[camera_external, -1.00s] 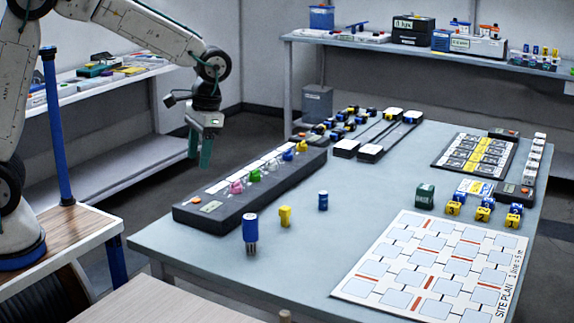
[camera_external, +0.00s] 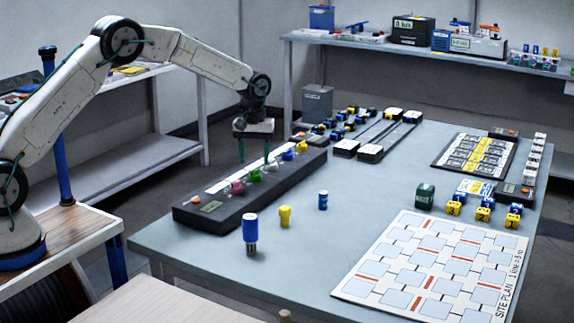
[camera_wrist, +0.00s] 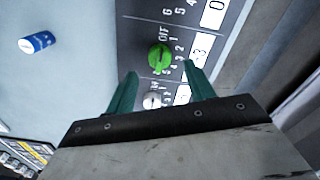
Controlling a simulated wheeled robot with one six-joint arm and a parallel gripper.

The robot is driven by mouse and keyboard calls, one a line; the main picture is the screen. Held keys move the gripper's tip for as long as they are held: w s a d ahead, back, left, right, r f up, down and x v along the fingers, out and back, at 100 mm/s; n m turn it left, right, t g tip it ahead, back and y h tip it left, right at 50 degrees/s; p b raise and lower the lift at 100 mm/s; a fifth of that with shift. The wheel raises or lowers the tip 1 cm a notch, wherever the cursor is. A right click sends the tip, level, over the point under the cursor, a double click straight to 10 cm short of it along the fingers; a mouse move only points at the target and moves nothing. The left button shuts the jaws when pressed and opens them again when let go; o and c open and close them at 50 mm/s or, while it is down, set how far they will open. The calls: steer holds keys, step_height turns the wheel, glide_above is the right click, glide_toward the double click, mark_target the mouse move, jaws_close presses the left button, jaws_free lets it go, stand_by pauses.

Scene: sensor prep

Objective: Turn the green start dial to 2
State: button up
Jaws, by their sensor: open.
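The green start dial (camera_external: 254,175) sits on the dark control panel (camera_external: 215,200), in a row between a pink dial (camera_external: 236,186) and a white dial (camera_external: 270,166). My gripper (camera_external: 254,158) is above the panel, fingers pointing down. In the wrist view its green fingers (camera_wrist: 160,80) are open and apart, with the green dial ahead between and beyond the tips, not touched.
The white dial (camera_wrist: 152,101) is close to the left finger in the wrist view. Yellow (camera_external: 301,147) and blue (camera_external: 288,155) dials stand farther along the panel. A blue cylinder (camera_external: 250,228), a yellow piece (camera_external: 285,216) and a small blue cylinder (camera_external: 323,201) stand on the table.

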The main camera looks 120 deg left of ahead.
mark_target(255, 170)
steer(key=shift+f, duration=2.3)
steer(key=c, duration=1)
steer(key=shift+m, duration=0.3)
steer(key=m, duration=1.1)
steer(key=shift+r, duration=0.1)
steer(key=shift+m, duration=0.3)
